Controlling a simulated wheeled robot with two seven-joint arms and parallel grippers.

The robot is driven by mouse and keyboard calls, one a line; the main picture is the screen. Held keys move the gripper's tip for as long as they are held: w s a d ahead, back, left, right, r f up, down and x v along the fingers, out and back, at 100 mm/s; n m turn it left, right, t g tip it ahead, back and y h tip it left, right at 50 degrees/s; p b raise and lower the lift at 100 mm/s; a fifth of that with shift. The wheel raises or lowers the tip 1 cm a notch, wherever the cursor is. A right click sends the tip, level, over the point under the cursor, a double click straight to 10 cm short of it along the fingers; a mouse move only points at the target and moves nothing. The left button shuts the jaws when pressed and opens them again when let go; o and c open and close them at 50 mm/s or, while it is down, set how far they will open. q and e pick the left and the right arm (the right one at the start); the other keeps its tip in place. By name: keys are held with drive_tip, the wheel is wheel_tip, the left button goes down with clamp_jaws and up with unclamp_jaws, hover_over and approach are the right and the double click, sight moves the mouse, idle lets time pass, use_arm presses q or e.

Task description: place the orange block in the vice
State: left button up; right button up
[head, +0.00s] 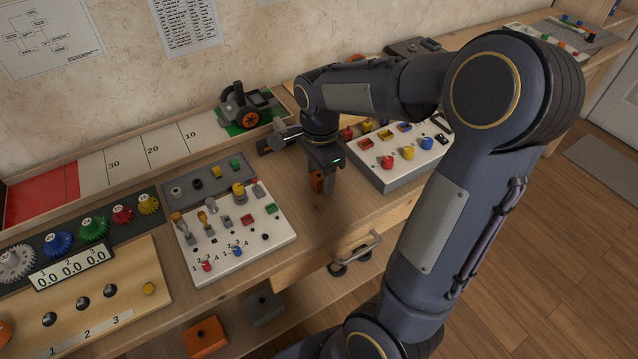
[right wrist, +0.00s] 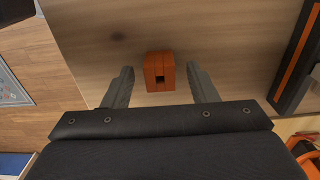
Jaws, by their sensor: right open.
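The orange block (head: 316,182) stands on the wooden bench top between the two white panels. My right gripper (head: 322,183) is low over the bench at the block. In the right wrist view its open fingers (right wrist: 160,80) lie on either side of the block, with a visible gap on each side. A dark grey device (head: 281,137) sits behind my gripper and is partly hidden; I cannot tell for certain whether it is the vice. My left gripper is not in view.
A white panel (head: 223,245) with pegs and knobs stands left of my gripper. A white box (head: 385,179) with coloured knobs stands to the right. A grey and orange model (head: 243,107) is at the back. Bare bench lies around the block.

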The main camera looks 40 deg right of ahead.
drive_tip(key=shift+f, duration=0.6)
drive_tip(key=c, duration=1.1)
drive_tip(key=shift+r, duration=0.15)
